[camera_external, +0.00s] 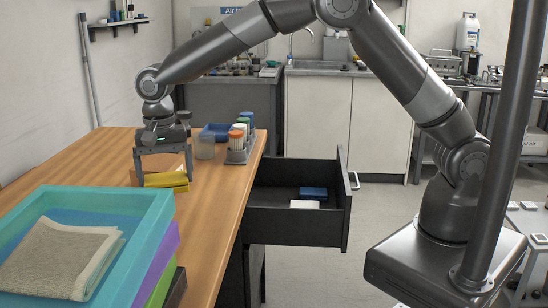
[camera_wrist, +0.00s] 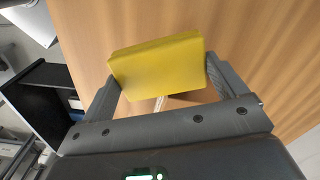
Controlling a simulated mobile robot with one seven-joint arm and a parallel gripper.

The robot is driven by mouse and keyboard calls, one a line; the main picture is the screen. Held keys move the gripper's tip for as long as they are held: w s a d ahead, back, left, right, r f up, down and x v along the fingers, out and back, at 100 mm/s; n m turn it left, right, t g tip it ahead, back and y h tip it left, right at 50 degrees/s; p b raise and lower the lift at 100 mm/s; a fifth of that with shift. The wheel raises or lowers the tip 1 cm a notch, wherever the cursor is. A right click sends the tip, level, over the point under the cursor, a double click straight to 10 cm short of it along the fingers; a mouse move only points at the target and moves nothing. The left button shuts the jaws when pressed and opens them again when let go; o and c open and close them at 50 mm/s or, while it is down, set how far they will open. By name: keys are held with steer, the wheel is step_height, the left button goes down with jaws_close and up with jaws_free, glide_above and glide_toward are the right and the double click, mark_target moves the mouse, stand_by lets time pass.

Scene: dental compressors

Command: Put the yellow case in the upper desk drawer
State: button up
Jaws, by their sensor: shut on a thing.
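The yellow case (camera_external: 166,180) is at my gripper, low over the wooden desk top, in the external view. In the wrist view the yellow case (camera_wrist: 158,66) sits between the two fingers. My gripper (camera_external: 162,176) points down and is shut on it; its fingers also show in the wrist view (camera_wrist: 163,82). I cannot tell whether the case touches the desk. The upper desk drawer (camera_external: 292,225) is pulled open on the desk's right side. It holds a blue item (camera_external: 313,193) and a white item (camera_external: 304,204), with bare floor around them.
Stacked coloured trays, the top one teal (camera_external: 160,215) with a folded cloth (camera_external: 60,258), stand at the desk's near left. A rack of bottles (camera_external: 240,145), a clear cup (camera_external: 204,147) and a blue tray (camera_external: 216,131) stand right of my gripper, near the drawer side.

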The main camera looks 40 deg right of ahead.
mark_target(165, 177)
step_height(165, 177, up, 5)
steer(key=shift+r, duration=0.2)
steer(key=w+d+r+n, duration=0.25)
steer(key=d+n, duration=0.45)
steer(key=d, duration=0.4)
steer(key=w+d+r+n, duration=0.2)
steer(key=d+r+n, duration=0.1)
steer(key=d+n, duration=0.55)
steer(key=s+d+f+n, duration=0.1)
steer(key=s+d+n, duration=0.2)
steer(key=d+n, duration=0.7)
steer(key=s+d+n, duration=0.3)
steer(key=d+n, duration=0.3)
steer(key=d, duration=0.7)
steer(key=shift+n, duration=0.25)
steer(key=shift+s+d+f, duration=0.1)
steer(key=shift+f, duration=9.1)
steer(key=shift+d+f, duration=0.1)
steer(key=shift+f, duration=9.1)
steer(key=shift+f, duration=0.1)
